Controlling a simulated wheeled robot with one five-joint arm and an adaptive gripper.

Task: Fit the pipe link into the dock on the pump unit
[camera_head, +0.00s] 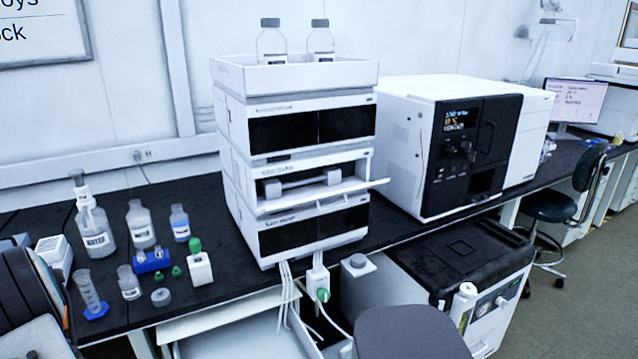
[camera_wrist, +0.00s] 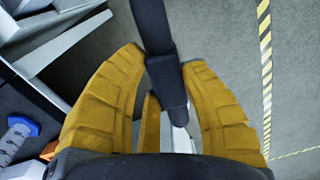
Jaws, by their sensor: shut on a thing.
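In the wrist view, my gripper (camera_wrist: 166,100) has yellow ribbed fingers closed around a dark grey bar (camera_wrist: 158,40), which I take to be the pipe link. The bar runs from the top edge down between the fingers, with a pale piece (camera_wrist: 182,138) at its lower end. The fingers and gripper body hide part of it. My gripper is not recognisable in the head view. A white floor cabinet with a black top and a front gauge (camera_head: 487,308) looks like the pump unit. A white upright cylinder (camera_head: 463,305) shows at its left front corner. I cannot make out the dock.
A white instrument stack (camera_head: 232,150) with an open drawer stands on the black bench. A larger white instrument (camera_head: 405,140) stands right of it. Several bottles, including a clear one (camera_head: 93,232), crowd the bench's left. A dark stool (camera_head: 552,206) stands on the floor at right.

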